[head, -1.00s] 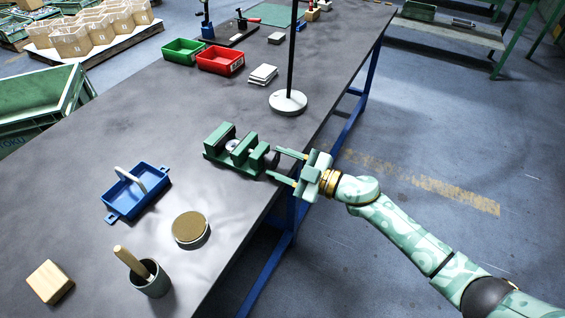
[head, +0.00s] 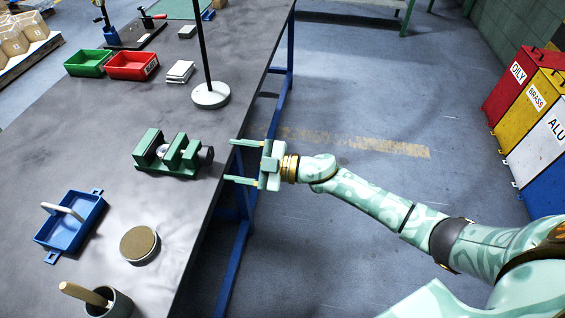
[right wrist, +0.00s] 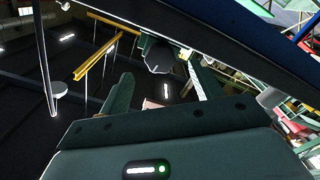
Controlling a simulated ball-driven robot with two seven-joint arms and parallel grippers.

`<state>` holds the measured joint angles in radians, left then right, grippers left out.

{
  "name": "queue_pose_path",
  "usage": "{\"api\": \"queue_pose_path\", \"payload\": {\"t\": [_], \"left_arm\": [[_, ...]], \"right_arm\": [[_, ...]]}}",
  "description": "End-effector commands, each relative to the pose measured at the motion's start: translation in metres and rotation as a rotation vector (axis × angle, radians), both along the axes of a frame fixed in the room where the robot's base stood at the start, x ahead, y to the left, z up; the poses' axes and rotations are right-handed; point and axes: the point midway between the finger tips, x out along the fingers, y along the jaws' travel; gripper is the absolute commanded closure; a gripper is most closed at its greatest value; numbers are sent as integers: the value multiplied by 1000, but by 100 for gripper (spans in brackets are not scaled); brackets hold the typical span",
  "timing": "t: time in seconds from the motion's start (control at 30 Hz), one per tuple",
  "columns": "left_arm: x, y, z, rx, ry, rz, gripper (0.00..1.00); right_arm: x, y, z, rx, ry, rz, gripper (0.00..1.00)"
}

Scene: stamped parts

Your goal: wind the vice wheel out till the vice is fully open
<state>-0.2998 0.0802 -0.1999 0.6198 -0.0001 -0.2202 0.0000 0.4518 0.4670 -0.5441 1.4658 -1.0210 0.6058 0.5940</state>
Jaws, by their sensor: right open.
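The green vice (head: 166,160) sits on the grey bench near its right edge, with a gap showing between its blocks. Its dark wheel (head: 206,155) is on the vice's right end, facing the bench edge. My right gripper (head: 231,160) is open and empty, its two fingers pointing left at the wheel. Its fingertips stop a short gap to the right of the wheel, not around it. The right wrist view is dark, with my right gripper's fingers (right wrist: 160,88) spread apart; details beyond them are hard to tell. My left gripper is not in view.
A lamp-like stand with a round white base (head: 210,95) stands behind the vice. A blue tray (head: 88,232), a round brass-topped tin (head: 139,244) and a pot with a wooden handle (head: 117,303) are in front. Red (head: 132,66) and green (head: 88,63) bins stand farther back.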

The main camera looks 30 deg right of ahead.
Motion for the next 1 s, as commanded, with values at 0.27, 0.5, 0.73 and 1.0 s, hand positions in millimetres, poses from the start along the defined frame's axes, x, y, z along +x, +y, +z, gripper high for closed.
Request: {"api": "queue_pose_path", "payload": {"t": [0.27, 0.5, 0.73, 1.0], "left_arm": [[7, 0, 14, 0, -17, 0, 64], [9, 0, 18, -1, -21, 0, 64], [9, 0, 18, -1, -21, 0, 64], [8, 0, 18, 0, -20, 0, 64]], "right_arm": [[-44, -61, 2, -2, -1, -1, 36], [-63, -87, 2, 1, -2, 0, 36], [-66, -91, 1, 1, -3, 0, 36], [-65, -91, 1, 2, -2, 0, 36]]}}
